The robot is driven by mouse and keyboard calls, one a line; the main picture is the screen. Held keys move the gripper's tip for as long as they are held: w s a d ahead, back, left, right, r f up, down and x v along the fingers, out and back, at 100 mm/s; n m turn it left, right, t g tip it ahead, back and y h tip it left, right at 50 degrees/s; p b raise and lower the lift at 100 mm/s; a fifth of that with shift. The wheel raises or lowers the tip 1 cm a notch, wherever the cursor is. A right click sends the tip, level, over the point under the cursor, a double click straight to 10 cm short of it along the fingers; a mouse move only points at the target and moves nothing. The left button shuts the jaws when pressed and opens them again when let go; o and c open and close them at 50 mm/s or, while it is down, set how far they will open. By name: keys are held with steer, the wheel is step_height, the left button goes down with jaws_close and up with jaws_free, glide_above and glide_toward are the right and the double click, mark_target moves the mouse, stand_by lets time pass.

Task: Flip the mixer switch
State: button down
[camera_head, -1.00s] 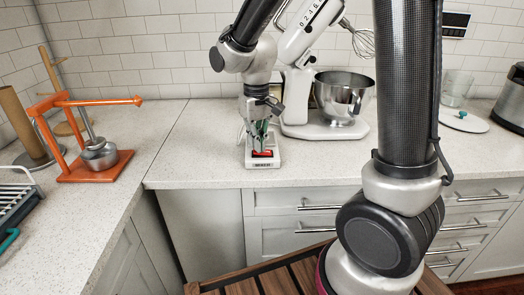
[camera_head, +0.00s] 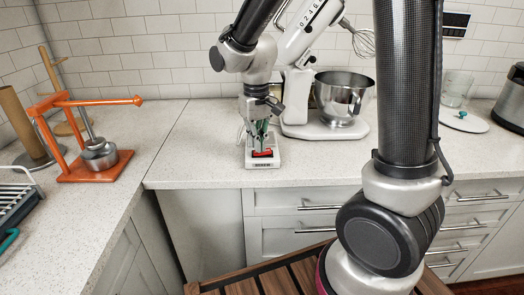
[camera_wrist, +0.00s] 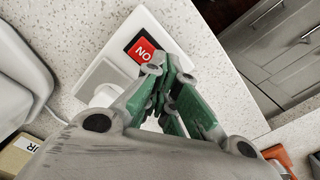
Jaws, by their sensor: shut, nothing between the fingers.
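The mixer switch (camera_head: 263,153) is a red rocker in a black frame on a white box labelled MIXER (camera_head: 263,164). In the wrist view the red rocker (camera_wrist: 144,51) shows white "ON" lettering, upside down, partly covered by a fingertip. My gripper (camera_head: 261,146) points down over the box. Its green-padded fingers (camera_wrist: 158,75) are shut and empty, with the tips at the rocker's edge. I cannot tell whether they touch it. The white stand mixer (camera_head: 298,95) with its steel bowl (camera_head: 343,97) stands behind and to the right, head tilted up.
A white plug (camera_wrist: 104,94) sits in the box beside the rocker. An orange press (camera_head: 92,178) stands on the left counter. The counter (camera_head: 195,150) left of the switch is clear.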

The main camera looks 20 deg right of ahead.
steer(key=shift+r, duration=2.95)
steer(key=s, duration=0.1)
steer(key=s+d, duration=0.1)
steer(key=s+f, duration=0.1)
steer(key=shift+d+n+g, duration=0.15)
steer(key=shift+n+g, duration=0.15)
steer(key=shift+n, duration=0.1)
steer(key=s+d+r+m+t, duration=0.1)
steer(key=s+d+r+t, duration=0.1)
steer(key=s+d+r, duration=0.2)
steer(key=s+d+r+m+t, duration=0.2)
steer(key=s+d+r+t, duration=0.1)
steer(key=s+d, duration=0.6)
steer(key=s+r, duration=0.1)
steer(key=s, duration=0.2)
steer(key=shift+d+r, duration=0.25)
steer(key=shift+d, duration=0.05)
